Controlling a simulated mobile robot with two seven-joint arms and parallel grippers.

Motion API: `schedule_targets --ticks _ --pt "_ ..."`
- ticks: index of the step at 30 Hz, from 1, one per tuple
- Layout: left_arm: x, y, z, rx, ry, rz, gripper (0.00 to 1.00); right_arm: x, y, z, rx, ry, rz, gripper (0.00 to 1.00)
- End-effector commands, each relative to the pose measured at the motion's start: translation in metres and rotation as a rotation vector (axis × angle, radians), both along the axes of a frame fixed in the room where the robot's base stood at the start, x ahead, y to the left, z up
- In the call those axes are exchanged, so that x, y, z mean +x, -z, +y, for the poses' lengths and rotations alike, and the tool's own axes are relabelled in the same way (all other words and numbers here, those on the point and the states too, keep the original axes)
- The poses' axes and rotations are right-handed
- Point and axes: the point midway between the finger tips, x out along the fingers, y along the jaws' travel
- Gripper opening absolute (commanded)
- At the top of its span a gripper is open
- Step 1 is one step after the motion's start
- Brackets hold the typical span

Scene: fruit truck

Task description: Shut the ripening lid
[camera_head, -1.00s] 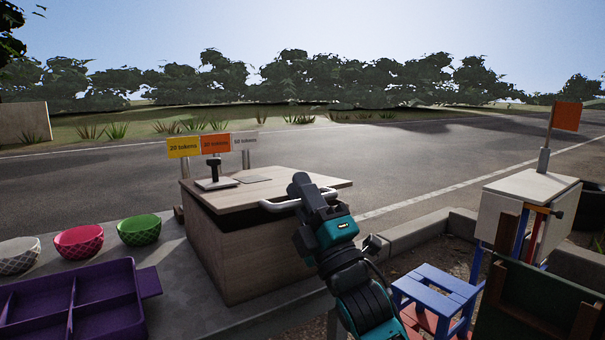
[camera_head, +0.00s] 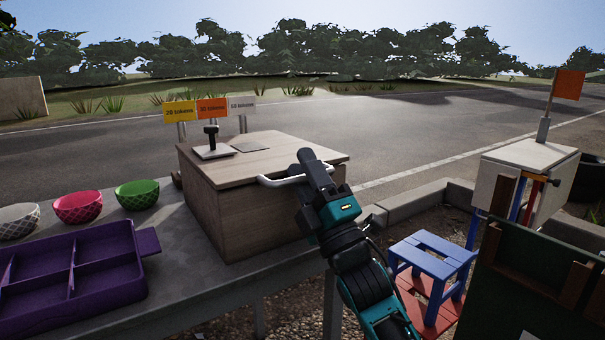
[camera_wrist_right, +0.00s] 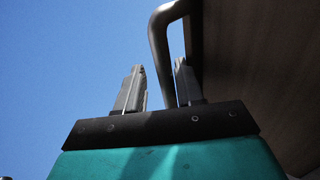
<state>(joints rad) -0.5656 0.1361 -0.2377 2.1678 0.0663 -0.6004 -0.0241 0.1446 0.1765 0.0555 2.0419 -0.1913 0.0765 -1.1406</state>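The ripening box (camera_head: 250,220) is a wooden box standing on the grey counter. Its wooden lid (camera_head: 275,151) lies down on it, with no clear gap along the visible edges. A pale bar handle (camera_head: 276,181) sticks out from the lid's near edge. My right gripper (camera_head: 305,158) is at this handle and hides part of it. In the right wrist view, the fingers of my right gripper (camera_wrist_right: 158,88) stand apart. The handle (camera_wrist_right: 158,45) runs down between them, closer to the right finger. My left gripper is not in view.
A dark stamp-like tool (camera_head: 212,142) stands on the lid, with token signs (camera_head: 212,108) behind. A purple tray (camera_head: 122,285) and white, pink and green bowls (camera_head: 137,194) are at left. A blue stool (camera_head: 432,258) and a flagged box (camera_head: 525,170) are at right.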

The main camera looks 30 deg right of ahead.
Motion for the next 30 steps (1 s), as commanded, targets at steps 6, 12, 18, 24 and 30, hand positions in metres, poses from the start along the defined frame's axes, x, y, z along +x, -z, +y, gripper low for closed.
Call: schedule_targets --ticks 6,12,18,24,30 --pt "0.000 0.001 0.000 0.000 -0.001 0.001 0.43 0.001 0.001 0.001 -0.001 -0.001 0.003 0.39" --pt "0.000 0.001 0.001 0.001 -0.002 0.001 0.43 0.000 0.003 0.001 0.000 -0.001 0.007 0.39" --pt "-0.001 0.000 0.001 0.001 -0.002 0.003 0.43 -0.017 0.018 0.000 0.002 -0.001 0.010 0.39" --pt "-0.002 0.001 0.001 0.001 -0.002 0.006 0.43 -0.047 0.041 -0.003 0.002 0.000 0.010 0.39" --pt "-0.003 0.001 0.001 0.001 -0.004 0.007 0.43 -0.075 0.064 -0.006 0.001 0.001 0.007 0.39"
